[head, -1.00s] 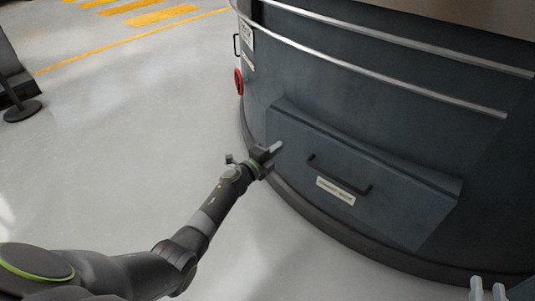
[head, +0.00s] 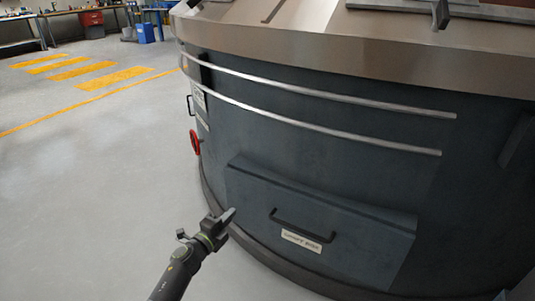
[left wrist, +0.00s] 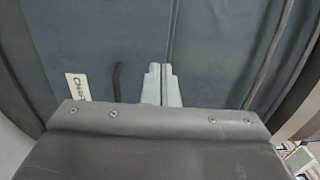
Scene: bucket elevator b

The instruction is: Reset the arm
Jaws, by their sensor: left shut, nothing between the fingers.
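My left gripper (head: 230,216) is in the lower middle of the head view, at the left edge of the dark hatch panel (head: 345,220) of the large round machine. Its fingers are shut with nothing between them. In the left wrist view the gripper fingers (left wrist: 162,84) are together in front of the dark blue-grey machine wall (left wrist: 205,40). The hatch has a black bar handle (head: 302,224) and a white label (head: 301,241) under it. The handle is to the right of my gripper and apart from it in the head view. My right gripper is not in view.
Two metal rails (head: 320,109) run around the machine above the hatch. A red handwheel (head: 195,142) is on its left side. Open grey floor (head: 90,190) with yellow markings (head: 85,68) lies to the left. Workbenches and a blue bin (head: 145,33) stand at the back.

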